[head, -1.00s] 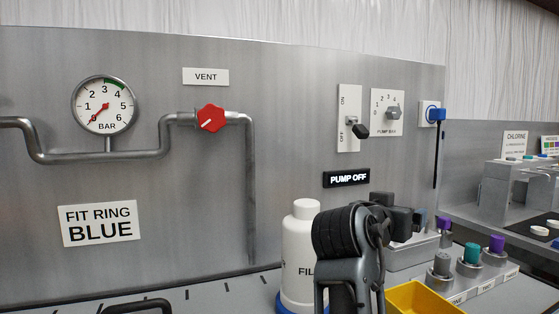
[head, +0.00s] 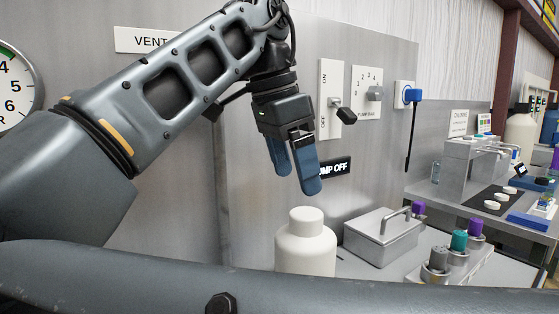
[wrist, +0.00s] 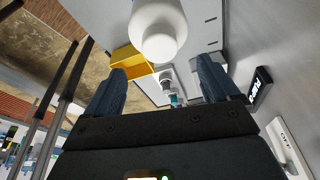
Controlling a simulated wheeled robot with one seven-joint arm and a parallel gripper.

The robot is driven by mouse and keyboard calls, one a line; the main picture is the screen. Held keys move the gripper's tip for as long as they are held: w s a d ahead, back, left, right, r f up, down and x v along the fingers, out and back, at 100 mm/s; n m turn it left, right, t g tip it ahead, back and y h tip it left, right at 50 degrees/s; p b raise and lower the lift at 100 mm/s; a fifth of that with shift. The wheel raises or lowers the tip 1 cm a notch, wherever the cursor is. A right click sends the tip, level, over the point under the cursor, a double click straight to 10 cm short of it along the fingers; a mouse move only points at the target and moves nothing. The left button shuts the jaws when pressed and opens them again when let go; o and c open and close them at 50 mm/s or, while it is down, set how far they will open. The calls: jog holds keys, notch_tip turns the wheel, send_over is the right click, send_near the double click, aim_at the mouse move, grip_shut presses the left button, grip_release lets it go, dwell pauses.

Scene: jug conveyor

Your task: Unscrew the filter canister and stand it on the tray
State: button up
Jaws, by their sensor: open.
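The filter canister (head: 306,248) is white with a narrower round top, standing upright by the back panel; its lower part is hidden behind my arm in the head view. In the wrist view the canister (wrist: 158,38) shows its round top close by, beyond the fingertips. My gripper (head: 294,182) hangs above the canister with its blue fingers pointing down. It is open and empty, apart from the canister; the fingers (wrist: 163,80) are spread wide in the wrist view. A yellow open container (wrist: 128,62), possibly the tray, lies beyond the left finger; my arm hides it in the head view.
A grey lidded box (head: 382,238) with a handle stands right of the canister. Several coloured knobs on metal posts (head: 437,262) are further right. The panel carries an ON/OFF lever (head: 337,102), a dial (head: 374,92) and a PUMP OFF sign (head: 336,167).

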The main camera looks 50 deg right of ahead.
aim_at(305, 213)
jog(key=shift+x, duration=3.85)
jog(key=shift+a, duration=0.1)
jog(key=c, duration=1.6)
jog(key=shift+r+n+p, duration=0.15)
jog(key=shift+n+p, duration=0.4)
jog(key=shift+n, duration=0.15)
jog(key=shift+n+t+p, duration=0.45)
jog(key=shift+n+t, duration=0.05)
jog(key=shift+n, duration=0.9)
